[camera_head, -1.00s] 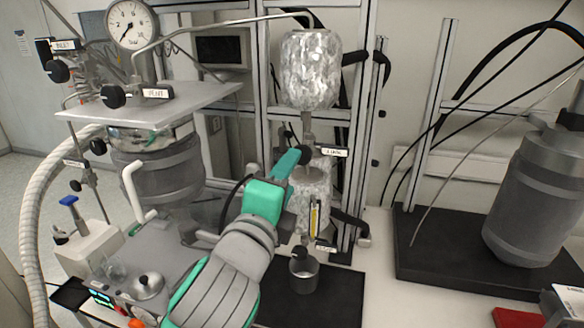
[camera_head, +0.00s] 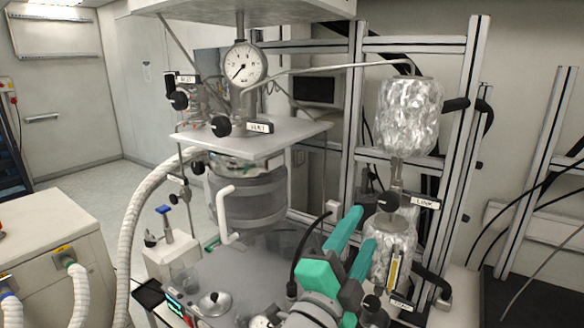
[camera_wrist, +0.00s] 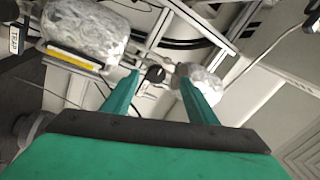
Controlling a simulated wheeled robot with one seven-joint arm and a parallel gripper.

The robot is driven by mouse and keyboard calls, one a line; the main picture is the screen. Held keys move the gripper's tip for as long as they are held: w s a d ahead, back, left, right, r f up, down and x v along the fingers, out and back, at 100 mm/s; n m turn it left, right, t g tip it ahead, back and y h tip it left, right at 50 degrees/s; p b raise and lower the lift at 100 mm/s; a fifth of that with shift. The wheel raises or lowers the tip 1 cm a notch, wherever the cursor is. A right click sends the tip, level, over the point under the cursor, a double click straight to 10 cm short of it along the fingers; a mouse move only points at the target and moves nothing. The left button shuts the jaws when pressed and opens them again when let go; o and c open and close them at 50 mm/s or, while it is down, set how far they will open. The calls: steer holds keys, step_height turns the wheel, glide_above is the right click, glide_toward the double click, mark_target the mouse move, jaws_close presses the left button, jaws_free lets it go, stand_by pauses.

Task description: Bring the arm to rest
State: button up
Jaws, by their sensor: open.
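My gripper (camera_head: 357,238) is at the lower middle right in the head view, in front of the foil-wrapped vessels. Its two green fingers are spread and hold nothing. In the wrist view the fingers (camera_wrist: 158,82) stand apart with a gap between them. Beyond that gap is a black round knob (camera_wrist: 155,74), which looks apart from the fingers. The upper foil-wrapped vessel (camera_head: 407,117) and the lower foil-wrapped vessel (camera_head: 392,240) stand behind the gripper, with a black valve knob (camera_head: 388,201) between them. The gripper hides part of the lower vessel.
A pressure reactor (camera_head: 250,200) with a gauge (camera_head: 243,64) and a white top plate (camera_head: 252,140) stands left of my gripper. A metal frame (camera_head: 470,120) rises behind. A white corrugated hose (camera_head: 130,235) hangs at left. Open floor (camera_head: 110,185) shows farther left.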

steer(key=s+a+f+n+t+y, duration=0.1)
steer(key=s+a+f+n+y, duration=0.15)
steer(key=f+n, duration=0.5)
steer(key=s+a+f+n+t+y, duration=0.15)
steer(key=f+n+y, duration=0.3)
steer(key=f, duration=0.65)
steer(key=s+a+f+n+y, duration=0.25)
steer(key=f+n, duration=0.35)
steer(key=f, duration=0.4)
steer(key=s+a+f+g, duration=0.1)
steer(key=s+a+f, duration=0.1)
steer(key=s+f, duration=0.3)
steer(key=s+a+f+n+g+y, duration=0.1)
steer(key=s+f, duration=0.4)
steer(key=s, duration=0.9)
steer(key=s+a+f+n+g, duration=0.1)
steer(key=s+f, duration=0.4)
steer(key=s, duration=0.5)
steer(key=shift+a+f+g+y, duration=0.4)
steer(key=shift+a+g, duration=0.25)
steer(key=shift+a, duration=0.45)
